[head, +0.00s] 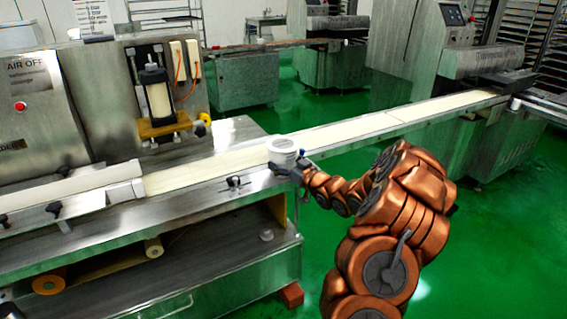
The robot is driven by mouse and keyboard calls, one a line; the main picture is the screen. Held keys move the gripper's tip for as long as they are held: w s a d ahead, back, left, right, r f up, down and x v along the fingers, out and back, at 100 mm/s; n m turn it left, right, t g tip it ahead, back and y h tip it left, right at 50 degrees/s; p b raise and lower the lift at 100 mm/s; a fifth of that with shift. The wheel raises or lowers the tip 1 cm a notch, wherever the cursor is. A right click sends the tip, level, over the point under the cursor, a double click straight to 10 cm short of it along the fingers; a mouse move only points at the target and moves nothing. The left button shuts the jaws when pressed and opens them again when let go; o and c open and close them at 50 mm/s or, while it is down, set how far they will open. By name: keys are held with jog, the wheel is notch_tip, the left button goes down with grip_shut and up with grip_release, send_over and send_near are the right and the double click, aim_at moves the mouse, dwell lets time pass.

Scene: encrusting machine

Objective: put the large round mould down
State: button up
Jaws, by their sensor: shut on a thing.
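The large round mould (284,148) is a white and grey round piece near the middle of the head view. It appears upright, at the near edge of the pale conveyor belt (345,130). My gripper (296,166) is small in the view, at the mould's right side, and is shut on it. The fingers are mostly hidden by the mould and my copper-coloured arm. I cannot tell whether the mould's underside touches the belt or the steel edge or hangs just above it.
The encrusting machine (160,95) stands behind the belt on the left. A steel ledge with black knobs (234,182) runs along the front. Green floor (480,250) is open on the right.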

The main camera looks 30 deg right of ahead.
jog(key=o, duration=0.9)
jog(key=shift+f, duration=0.1)
jog(key=shift+o, duration=1.1)
jog(key=shift+r, duration=0.2)
jog(key=s+d, duration=0.1)
jog(key=s, duration=1.1)
jog(key=shift+b, duration=0.35)
